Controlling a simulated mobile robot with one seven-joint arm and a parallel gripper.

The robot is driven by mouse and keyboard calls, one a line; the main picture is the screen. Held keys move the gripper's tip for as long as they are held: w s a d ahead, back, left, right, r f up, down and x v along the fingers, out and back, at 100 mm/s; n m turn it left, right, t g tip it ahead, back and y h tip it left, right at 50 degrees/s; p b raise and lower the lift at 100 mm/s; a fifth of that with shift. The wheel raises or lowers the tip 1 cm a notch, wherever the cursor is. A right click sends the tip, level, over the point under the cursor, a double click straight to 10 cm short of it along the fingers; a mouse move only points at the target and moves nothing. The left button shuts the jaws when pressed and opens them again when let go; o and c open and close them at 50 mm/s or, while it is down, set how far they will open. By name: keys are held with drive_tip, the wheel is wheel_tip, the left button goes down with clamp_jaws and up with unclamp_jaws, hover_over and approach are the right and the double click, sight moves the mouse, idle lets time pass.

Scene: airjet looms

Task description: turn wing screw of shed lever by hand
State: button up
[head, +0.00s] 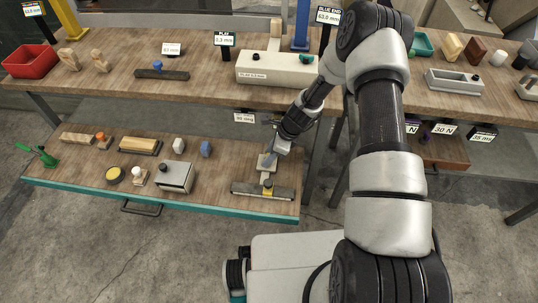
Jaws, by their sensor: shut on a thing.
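A long dark grey bar (245,188), which looks like the shed lever, lies on the lower wooden shelf near its front right corner. A small yellow part (268,189), which looks like its wing screw, stands at the bar's middle right. My gripper (267,172) reaches down from the upper right, directly over this yellow part. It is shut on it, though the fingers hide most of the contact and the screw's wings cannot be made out.
A grey metal block (175,177) and small pieces stand left on the shelf. The upper bench (205,75) overhangs behind, carrying a white box (277,69) and a dark bar with a blue knob (157,67). The shelf between block and bar is clear.

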drive_tip(key=shift+d, duration=0.1)
idle(0.3)
drive_tip(key=o, duration=1.1)
drive_tip(key=shift+c, duration=0.2)
drive_tip(key=shift+r, duration=0.15)
drive_tip(key=s+d, duration=0.1)
drive_tip(key=d, duration=0.3)
drive_tip(key=s+d+p, duration=0.1)
drive_tip(key=d, duration=0.3)
drive_tip(key=s+d+p, duration=0.1)
drive_tip(key=d, duration=0.3)
drive_tip(key=shift+s+r, duration=0.1)
drive_tip(key=shift+r, duration=0.3)
